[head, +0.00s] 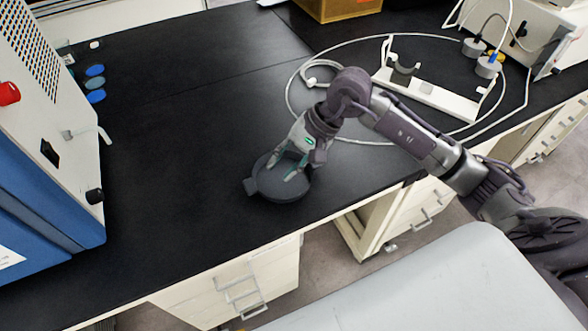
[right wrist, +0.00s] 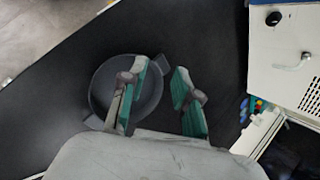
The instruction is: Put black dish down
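The black dish (head: 284,187) is a round, shallow pan with small side tabs. It appears to rest level on the black bench top, near its front edge. My right gripper (head: 284,170) is over the dish. In the right wrist view the dish (right wrist: 100,92) lies partly behind one green-padded finger. The two fingers of the right gripper (right wrist: 160,75) are apart there, one over the dish and one beyond its rim, with a clear gap between them. Whether a finger touches the dish I cannot tell. My left gripper is not in view.
The black bench (head: 180,150) is clear around the dish. A blue and white machine (head: 45,140) stands at left, with blue discs (head: 95,83) behind it. A white stand (head: 430,97) and looped tubing lie at right. A cardboard box (head: 338,8) is at the back.

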